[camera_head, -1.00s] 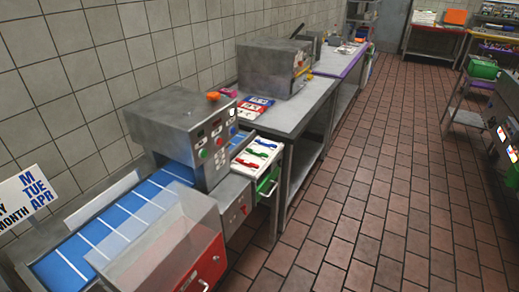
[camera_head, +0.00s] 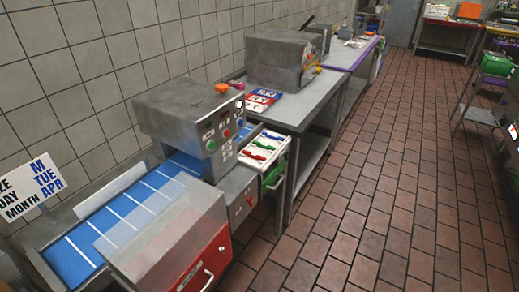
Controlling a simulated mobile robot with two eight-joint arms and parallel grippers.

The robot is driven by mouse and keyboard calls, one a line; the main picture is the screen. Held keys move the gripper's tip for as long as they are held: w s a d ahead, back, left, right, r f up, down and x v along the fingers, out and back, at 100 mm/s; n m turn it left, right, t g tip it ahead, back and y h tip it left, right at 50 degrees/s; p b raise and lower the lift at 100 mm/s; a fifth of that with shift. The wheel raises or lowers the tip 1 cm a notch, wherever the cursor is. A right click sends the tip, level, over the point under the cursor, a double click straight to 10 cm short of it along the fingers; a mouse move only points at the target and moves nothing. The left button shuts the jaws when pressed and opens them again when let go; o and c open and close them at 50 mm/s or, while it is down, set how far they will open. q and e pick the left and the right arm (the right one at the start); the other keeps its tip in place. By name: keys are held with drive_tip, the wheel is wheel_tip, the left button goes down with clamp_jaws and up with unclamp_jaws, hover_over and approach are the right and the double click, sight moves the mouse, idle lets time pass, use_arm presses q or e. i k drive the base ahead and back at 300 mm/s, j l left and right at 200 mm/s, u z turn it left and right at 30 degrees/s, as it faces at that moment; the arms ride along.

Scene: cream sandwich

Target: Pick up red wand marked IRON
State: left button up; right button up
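A white tray (camera_head: 281,145) sits at the right end of the conveyor machine, near the middle of the view. Small red, green and blue handled items lie in it. One of them is a red item (camera_head: 264,147), but it is too small to read any marking such as IRON. Neither of my grippers shows in the view, so their state cannot be seen.
A grey machine (camera_head: 187,112) stands over the blue conveyor belt (camera_head: 120,207), with a red-fronted box (camera_head: 205,268) before it. The tiled floor (camera_head: 390,190) at right is clear.

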sight(255, 157)
drive_tip(key=i+l+u, duration=0.5)
drive_tip(key=i+l, duration=0.4)
drive_tip(key=i+l+u, duration=0.3)
drive_tip(key=l, duration=0.2)
